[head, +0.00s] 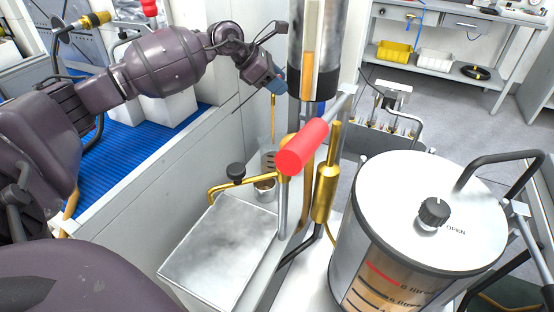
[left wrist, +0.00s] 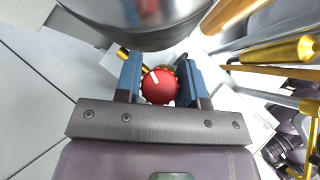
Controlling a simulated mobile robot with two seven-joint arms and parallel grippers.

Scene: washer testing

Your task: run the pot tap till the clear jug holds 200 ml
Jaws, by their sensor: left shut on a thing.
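In the left wrist view, my left gripper (left wrist: 160,85) has its blue fingers on both sides of a round red tap knob (left wrist: 160,87) with a white mark, and is shut on it. In the head view, my left gripper (head: 277,84) is at the lower side of the tall metal pot (head: 327,50), hiding the knob. A thin amber line (head: 274,118), looking like a liquid stream, drops below the gripper toward a small clear jug (head: 265,190). The jug is partly behind brass pipework; its level and marks are too small to read. My right gripper is not in view.
The pot's sight tube (head: 309,65) shows amber liquid. A red-handled lever (head: 302,147) and brass fittings (head: 325,185) stand close in front of the jug. A white-lidded drum (head: 432,210) is at right, a metal box (head: 220,250) at lower middle.

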